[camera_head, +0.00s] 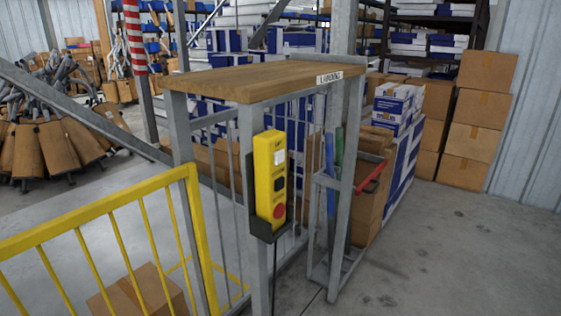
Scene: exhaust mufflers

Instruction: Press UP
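A yellow control pendant (269,180) stands upright in a dark holder (263,231) on a grey metal post, below a wooden top. A small label that appears to read UP shows near its upper end. Below it are a white button (279,158), a black button (278,184) and a larger red button (278,211). A dark cable hangs beneath the holder. Neither of my grippers is in the head view.
Tools with blue and red handles stand right of the pendant. Concrete floor (450,250) is clear at right.

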